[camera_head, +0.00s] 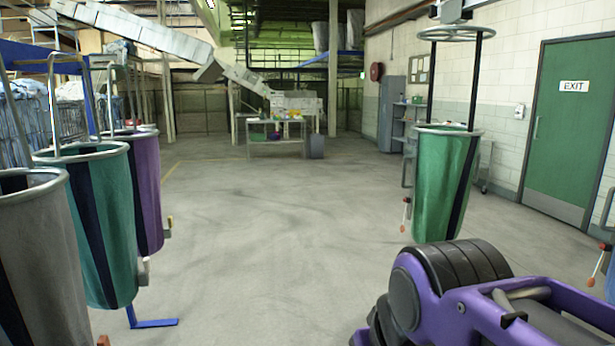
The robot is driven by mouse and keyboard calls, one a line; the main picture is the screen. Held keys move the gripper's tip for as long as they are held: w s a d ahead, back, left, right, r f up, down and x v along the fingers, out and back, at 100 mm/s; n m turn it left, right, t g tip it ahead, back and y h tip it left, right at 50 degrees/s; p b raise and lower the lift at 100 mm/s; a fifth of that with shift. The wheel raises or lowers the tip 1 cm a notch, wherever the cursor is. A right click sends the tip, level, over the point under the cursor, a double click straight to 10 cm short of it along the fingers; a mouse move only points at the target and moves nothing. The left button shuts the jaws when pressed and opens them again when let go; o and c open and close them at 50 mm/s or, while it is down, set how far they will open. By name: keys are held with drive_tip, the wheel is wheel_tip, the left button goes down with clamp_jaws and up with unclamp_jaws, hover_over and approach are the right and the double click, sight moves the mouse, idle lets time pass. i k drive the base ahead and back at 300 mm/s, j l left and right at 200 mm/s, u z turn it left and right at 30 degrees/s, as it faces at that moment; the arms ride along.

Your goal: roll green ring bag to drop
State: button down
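A green bag (432,190) with a dark stripe hangs from a metal ring on the right, below dark straps and an overhead wheel-like ring (452,34). A red-tipped handle (406,213) shows at its left side. A teal-green ring bag (110,240) with dark stripes stands at the left between a grey ring bag (40,265) and a purple ring bag (147,190). I cannot tell which green bag the task means, nor where the drop is. My purple and black arm shows at the lower right; my gripper's fingers are not visible.
The concrete floor (270,235) in the middle is clear to a far workbench (275,137). A blue floor bracket (153,322) lies by the left bags. A blue object (610,280) is cut off at the right edge. A green exit door (572,120) is at the right.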

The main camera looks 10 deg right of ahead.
sight(444, 156)
drive_tip(key=z, duration=0.9)
drive_tip(key=i+u, duration=0.1)
drive_tip(key=i, duration=0.4)
drive_tip(key=i+u, duration=0.15)
drive_tip(key=i, duration=0.3)
drive_tip(key=i+l+u, duration=0.1)
drive_tip(key=i, duration=0.4)
drive_tip(key=i+l+u, duration=0.1)
drive_tip(key=i, duration=0.35)
drive_tip(key=i+l+u, duration=0.1)
drive_tip(key=i+l, duration=0.2)
drive_tip(key=i, duration=0.15)
drive_tip(key=i+l+u, duration=0.15)
drive_tip(key=i, duration=0.3)
drive_tip(key=l, duration=0.1)
